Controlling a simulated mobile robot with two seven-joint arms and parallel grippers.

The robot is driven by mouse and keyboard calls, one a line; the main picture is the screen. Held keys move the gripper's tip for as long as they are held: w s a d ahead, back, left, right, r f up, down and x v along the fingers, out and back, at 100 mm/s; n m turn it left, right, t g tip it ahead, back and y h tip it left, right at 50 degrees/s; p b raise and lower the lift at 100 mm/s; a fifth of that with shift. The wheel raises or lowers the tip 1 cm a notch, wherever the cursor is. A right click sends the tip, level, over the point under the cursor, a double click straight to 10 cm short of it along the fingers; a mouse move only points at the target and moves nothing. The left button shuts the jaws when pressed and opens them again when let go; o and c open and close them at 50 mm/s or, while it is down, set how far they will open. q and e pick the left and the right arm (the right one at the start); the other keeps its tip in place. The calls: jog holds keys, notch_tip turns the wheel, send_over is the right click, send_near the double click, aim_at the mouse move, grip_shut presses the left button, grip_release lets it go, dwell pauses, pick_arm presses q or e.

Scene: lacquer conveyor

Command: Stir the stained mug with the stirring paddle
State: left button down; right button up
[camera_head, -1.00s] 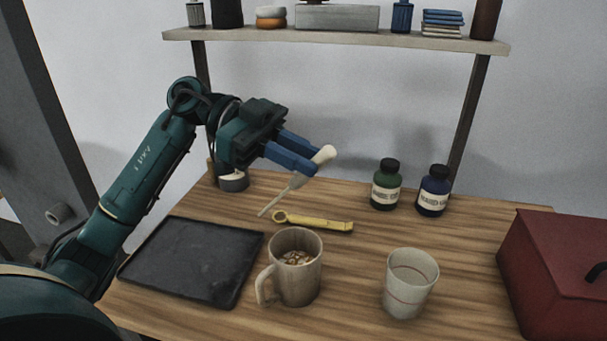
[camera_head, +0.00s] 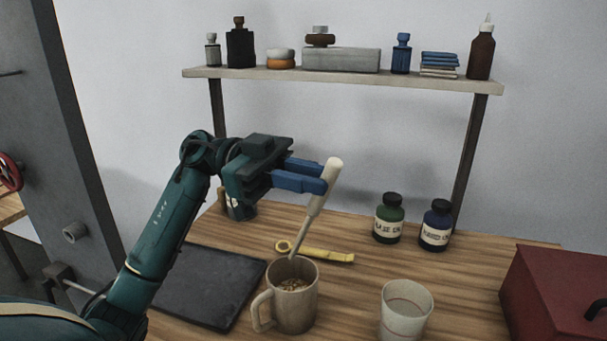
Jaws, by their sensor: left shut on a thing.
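The stained mug (camera_head: 297,318) is beige-brown with a handle on its left and stands upright on the table, with brownish contents inside. My left gripper (camera_head: 322,178) is shut on the stirring paddle (camera_head: 318,203), behind and above the mug. The paddle has a pale handle and a thinner shaft that slants down to the left. Its lower end is at the mug's far rim; I cannot tell whether it is inside the mug or behind it. My right gripper is not in view.
A pale cup (camera_head: 405,312) stands right of the mug, and a dark tray (camera_head: 207,290) lies left. A yellow tool (camera_head: 325,255) lies behind. Green (camera_head: 389,218) and blue (camera_head: 435,226) bottles stand back right. A red box (camera_head: 560,290) is at right. A shelf (camera_head: 340,80) spans above.

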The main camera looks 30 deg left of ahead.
aim_at(324, 203)
pick_arm(q)
jog(key=shift+s+d+f+b, duration=0.15)
jog(key=shift+d+f+b, duration=0.4)
jog(key=shift+f, duration=0.1)
jog(key=shift+s+d+f+b, duration=0.2)
jog(key=shift+d+f+b, duration=0.5)
jog(key=shift+b, duration=0.1)
jog(key=a+f+b, duration=0.2)
jog(key=f, duration=0.4)
jog(key=w+a+f+b, duration=0.1)
jog(key=a+f+b, duration=0.1)
jog(key=f, duration=0.3)
jog(key=shift+w+a+f+b, duration=0.15)
jog(key=shift+a+f+b, duration=0.15)
jog(key=shift+b, duration=0.55)
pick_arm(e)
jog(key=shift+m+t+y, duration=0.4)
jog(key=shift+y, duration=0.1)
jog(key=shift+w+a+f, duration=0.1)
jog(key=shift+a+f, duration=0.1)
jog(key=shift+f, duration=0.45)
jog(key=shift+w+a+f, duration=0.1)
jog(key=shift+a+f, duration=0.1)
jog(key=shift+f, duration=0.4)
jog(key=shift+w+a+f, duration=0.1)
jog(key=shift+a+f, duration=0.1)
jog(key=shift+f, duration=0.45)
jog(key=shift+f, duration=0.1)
